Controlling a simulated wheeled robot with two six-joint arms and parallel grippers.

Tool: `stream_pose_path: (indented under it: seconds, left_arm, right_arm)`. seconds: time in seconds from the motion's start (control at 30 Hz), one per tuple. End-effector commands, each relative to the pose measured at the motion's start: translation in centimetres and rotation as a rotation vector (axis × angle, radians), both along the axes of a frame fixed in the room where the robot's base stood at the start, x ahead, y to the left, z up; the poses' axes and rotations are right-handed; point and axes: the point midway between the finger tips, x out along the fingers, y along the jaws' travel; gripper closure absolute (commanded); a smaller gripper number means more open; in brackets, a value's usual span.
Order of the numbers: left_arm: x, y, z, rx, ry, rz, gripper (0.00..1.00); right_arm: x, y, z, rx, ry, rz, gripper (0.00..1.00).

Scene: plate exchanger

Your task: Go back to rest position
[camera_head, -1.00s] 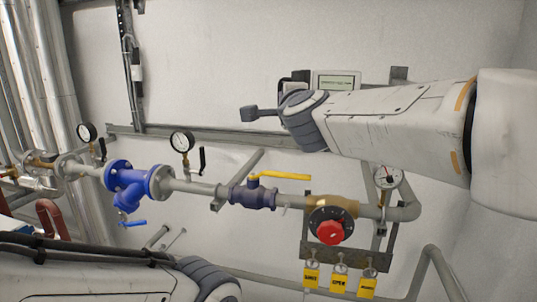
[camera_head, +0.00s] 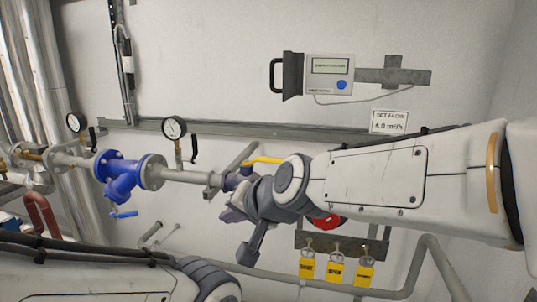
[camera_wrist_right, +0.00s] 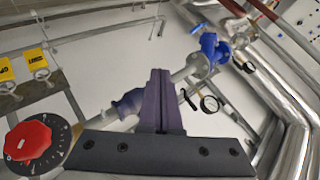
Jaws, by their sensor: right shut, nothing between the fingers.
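My right arm reaches in from the right in the head view, across the pipe run. Its gripper (camera_head: 251,247) is shut and empty, below the yellow-handled valve (camera_head: 264,160). The shut fingers (camera_wrist_right: 160,100) show in the middle of the right wrist view, in front of the pipe. The red knob (camera_head: 326,222) is mostly hidden behind my right forearm; it shows clearly with its dial in the right wrist view (camera_wrist_right: 28,140). My left arm lies across the bottom left of the head view, and its gripper is out of view.
A blue flanged fitting (camera_head: 122,175) and a pressure gauge (camera_head: 174,127) stand left of the gripper. Yellow tags (camera_head: 335,270) hang below the forearm. A display box (camera_head: 330,72) and a flow sign (camera_head: 390,122) are on the wall above.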

Motion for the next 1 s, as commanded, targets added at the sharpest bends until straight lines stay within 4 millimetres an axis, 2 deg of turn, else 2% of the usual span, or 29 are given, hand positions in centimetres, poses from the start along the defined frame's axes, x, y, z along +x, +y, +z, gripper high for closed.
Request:
stream_pose_path:
  seconds: [0.03,0.1,0.17,0.3,0.4,0.5,0.67,0.77,0.9,1.0]
  left_arm:
    - [0.0,0.0,-0.8,0.0,0.0,0.001,0.5]
    - [0.0,0.0,-1.3,0.0,0.0,0.001,0.5]
    - [0.0,0.0,-1.8,0.0,0.0,0.002,0.5]
    - [0.0,0.0,-2.8,0.0,0.0,0.003,0.5]
    - [0.0,0.0,-3.3,0.0,0.0,0.004,0.5]
    - [0.0,0.0,-3.7,0.0,0.0,0.004,0.5]
    - [0.0,0.0,-4.1,0.0,0.0,0.005,0.5]
    - [0.0,0.0,-5.5,0.0,0.0,0.005,0.5]
    - [0.0,0.0,-8.4,0.0,0.0,0.004,0.5]
    - [0.0,0.0,-9.3,0.001,0.001,0.004,0.5]
  right_arm:
    - [-2.4,-0.2,-2.9,-0.077,0.032,0.077,1.0]
    - [-5.6,-0.9,-6.2,-0.189,0.076,0.188,1.0]
    - [-8.4,-1.9,-9.0,-0.285,0.116,0.285,1.0]
    - [-14.7,-5.2,-14.6,-0.497,0.207,0.504,1.0]
    - [-18.3,-7.9,-17.4,-0.62,0.266,0.636,1.0]
    - [-20.8,-10.1,-19.1,-0.711,0.311,0.733,1.0]
    - [-22.5,-12.0,-20.5,-0.78,0.345,0.806,1.0]
    - [-22.7,-12.2,-21.9,-0.786,0.349,0.815,1.0]
    - [-22.6,-12.2,-24.7,-0.784,0.348,0.813,1.0]
    - [-22.6,-12.1,-25.7,-0.784,0.347,0.811,1.0]
